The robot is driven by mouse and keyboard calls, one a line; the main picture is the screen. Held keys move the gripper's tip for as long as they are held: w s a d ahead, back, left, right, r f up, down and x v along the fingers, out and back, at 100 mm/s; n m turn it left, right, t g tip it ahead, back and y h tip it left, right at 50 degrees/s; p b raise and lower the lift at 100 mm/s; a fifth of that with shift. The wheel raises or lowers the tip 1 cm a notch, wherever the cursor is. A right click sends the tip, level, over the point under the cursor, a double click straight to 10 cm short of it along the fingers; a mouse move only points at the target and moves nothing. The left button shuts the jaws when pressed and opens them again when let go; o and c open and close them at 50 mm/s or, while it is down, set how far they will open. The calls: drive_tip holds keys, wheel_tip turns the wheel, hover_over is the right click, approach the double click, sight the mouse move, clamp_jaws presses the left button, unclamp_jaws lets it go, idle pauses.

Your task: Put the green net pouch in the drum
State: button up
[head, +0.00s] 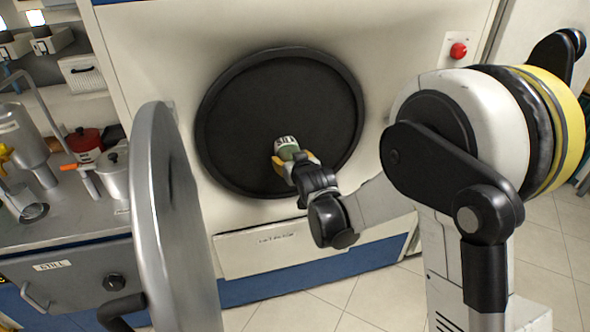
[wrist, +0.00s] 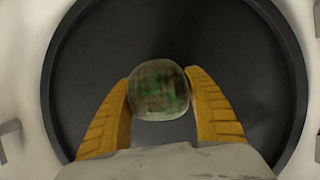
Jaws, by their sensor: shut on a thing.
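The green net pouch (wrist: 160,90) is held between the two yellow fingers of my gripper (wrist: 161,105), seen in the wrist view. In the head view the pouch (head: 287,147) shows as a small pale green shape with a label at the tip of my gripper (head: 287,160). The drum (head: 240,120) is a round dark opening with a black rim in a cream machine front. My gripper and the pouch are in front of the drum opening; I cannot tell how deep they reach. The drum also fills the wrist view behind the pouch (wrist: 90,70).
The round metal door (head: 160,220) stands swung open at the left of the opening. A steel counter (head: 75,215) with a red pot (head: 84,143) and metal vessels is at the far left. A red button (head: 458,51) is on the machine's upper right. Tiled floor is free below.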

sight(285, 137)
drive_tip(key=w+a, duration=0.2)
drive_tip(key=w, duration=0.7)
drive_tip(key=w+a+f+b, duration=0.1)
drive_tip(key=w+a, duration=0.2)
drive_tip(key=w, duration=0.5)
drive_tip(key=shift+w+f, duration=0.15)
drive_tip(key=shift+w, duration=0.2)
drive_tip(key=o, duration=1.5)
drive_tip(key=shift+s, duration=0.15)
drive_tip(key=v, duration=1.1)
drive_tip(key=shift+s+d+r, duration=0.1)
drive_tip(key=shift+s+r, duration=0.2)
